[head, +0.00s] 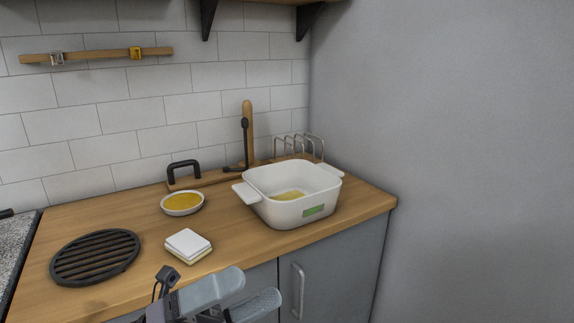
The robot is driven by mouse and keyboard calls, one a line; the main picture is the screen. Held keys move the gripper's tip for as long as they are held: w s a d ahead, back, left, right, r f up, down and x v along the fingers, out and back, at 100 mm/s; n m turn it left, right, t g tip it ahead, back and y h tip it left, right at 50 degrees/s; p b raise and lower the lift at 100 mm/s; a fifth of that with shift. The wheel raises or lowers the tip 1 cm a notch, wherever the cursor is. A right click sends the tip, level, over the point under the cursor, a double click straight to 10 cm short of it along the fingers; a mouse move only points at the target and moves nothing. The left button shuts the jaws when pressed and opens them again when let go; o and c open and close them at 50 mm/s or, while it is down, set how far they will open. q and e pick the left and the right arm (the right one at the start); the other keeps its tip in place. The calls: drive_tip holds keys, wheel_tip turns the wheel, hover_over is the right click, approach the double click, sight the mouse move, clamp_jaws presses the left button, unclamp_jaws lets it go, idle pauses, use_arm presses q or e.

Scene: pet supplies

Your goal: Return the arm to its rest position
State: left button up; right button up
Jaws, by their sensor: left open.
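My left gripper (257,288) is in the head view at the bottom middle, in front of the counter's front edge. Its two pale fingers are apart, with nothing seen between them. It points to the right, below the white tub (300,208) and in front of the white square stack (188,246), and it appears clear of both. The rest of my left arm is cut off by the bottom edge. My right gripper is not in view.
A wooden counter (229,243) holds a shallow bowl with yellow contents (183,203), a round black trivet (95,256) and a wire rack (300,146). A cabinet door handle (298,292) sticks out right of my gripper. A grey wall (450,130) closes the right side.

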use_arm(q)
drive_tip(key=w+a+f+n+t+y, duration=0.2)
drive_tip(key=a+f+n+t+y, duration=0.2)
drive_tip(key=f+n+t+y, duration=0.65)
drive_tip(key=w+a+f+n+t+y, duration=0.25)
drive_tip(key=a+f+n+y, duration=0.3)
drive_tip(key=n, duration=1.05)
drive_tip(key=s+a+f+n+g+y, duration=0.2)
drive_tip(key=s+f+n+g, duration=0.1)
drive_tip(key=s+f+n, duration=0.2)
drive_tip(key=s+a+f+n+g+y+p, duration=0.1)
drive_tip(key=s+a+f+n+g+y, duration=0.2)
drive_tip(key=s+f, duration=0.6)
wheel_tip(320, 180, down, 5)
drive_tip(key=shift+a+f+n+g+p, duration=0.1)
drive_tip(key=shift+a+n+g+p, duration=0.15)
drive_tip(key=shift+n, duration=0.8)
